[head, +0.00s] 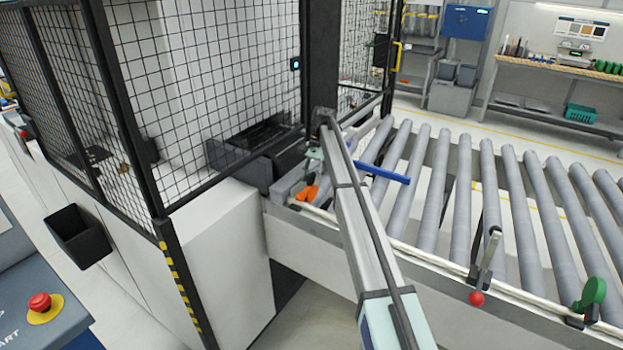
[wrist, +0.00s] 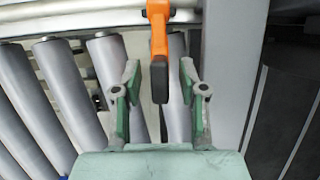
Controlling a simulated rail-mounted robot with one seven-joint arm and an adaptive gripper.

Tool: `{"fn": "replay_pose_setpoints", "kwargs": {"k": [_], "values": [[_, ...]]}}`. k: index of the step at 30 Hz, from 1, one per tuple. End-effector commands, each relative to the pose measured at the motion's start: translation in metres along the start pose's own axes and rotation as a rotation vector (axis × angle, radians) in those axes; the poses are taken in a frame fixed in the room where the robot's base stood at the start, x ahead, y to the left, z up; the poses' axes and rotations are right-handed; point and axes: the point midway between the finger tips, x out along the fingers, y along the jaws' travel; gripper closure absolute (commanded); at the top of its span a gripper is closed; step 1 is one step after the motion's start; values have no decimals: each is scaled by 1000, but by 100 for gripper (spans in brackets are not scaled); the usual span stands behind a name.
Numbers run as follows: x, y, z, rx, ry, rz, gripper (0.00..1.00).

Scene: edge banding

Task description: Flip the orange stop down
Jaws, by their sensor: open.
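The orange stop (head: 307,193) sits on the near rail at the left end of the roller conveyor, low beside my arm in the head view. In the wrist view the orange stop (wrist: 158,32) has an orange arm ending in a dark tip that points towards my gripper. My gripper (wrist: 160,80) is open, with one green finger on each side of that dark tip. Gaps show between the tip and both fingers. In the head view my gripper (head: 313,160) is close to the stop and partly hidden by my arm.
Grey rollers (head: 435,190) run to the right. A blue bar (head: 382,172) lies across some of them. A red-knobbed lever (head: 477,298) and a green stop (head: 592,292) stand on the near rail. A mesh-guarded machine (head: 215,90) stands at left.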

Motion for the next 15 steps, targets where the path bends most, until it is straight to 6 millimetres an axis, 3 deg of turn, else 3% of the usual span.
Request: {"fn": "replay_pose_setpoints", "kwargs": {"k": [15], "values": [[-66,-1,0,0,1,-2,58]]}}
